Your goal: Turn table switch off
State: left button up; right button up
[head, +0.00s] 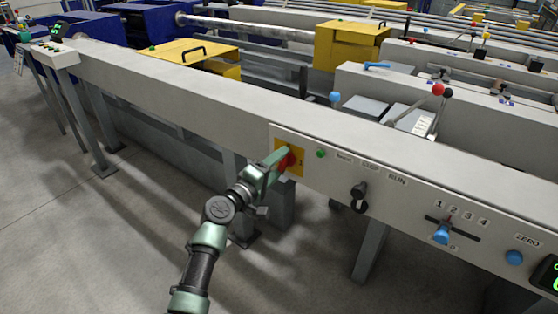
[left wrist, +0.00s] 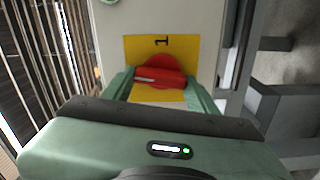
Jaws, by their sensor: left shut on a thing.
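The table switch (head: 284,162) is a red rotary knob on a yellow plate (head: 298,170), on the front face of the grey runout table. It also shows in the left wrist view as a red knob (left wrist: 160,72) with a bar handle, on the yellow plate (left wrist: 188,47) marked "1". My left gripper (head: 283,158) is at the switch, its fingers on both sides of the knob and shut on it. The gripper covers part of the knob and plate in the head view. My right gripper is not in view.
Right of the switch, the panel has a green button (head: 321,153), a black selector (head: 358,192), a blue-knobbed slider (head: 441,234) and a blue ZERO button (head: 514,257). Levers with red and black knobs (head: 438,90) stand behind. The floor at left (head: 90,240) is clear.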

pick_arm(q)
jog(key=shift+f+n+p, duration=0.15)
jog(key=shift+n+p, duration=0.2)
jog(key=shift+n, duration=0.65)
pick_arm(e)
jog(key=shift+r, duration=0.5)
pick_arm(q)
jog(key=o, duration=1.4)
jog(key=shift+c, duration=0.2)
jog(key=shift+s+a, duration=0.2)
jog(key=p+v, duration=0.1)
jog(key=v, duration=0.6)
jog(key=shift+p, duration=0.3)
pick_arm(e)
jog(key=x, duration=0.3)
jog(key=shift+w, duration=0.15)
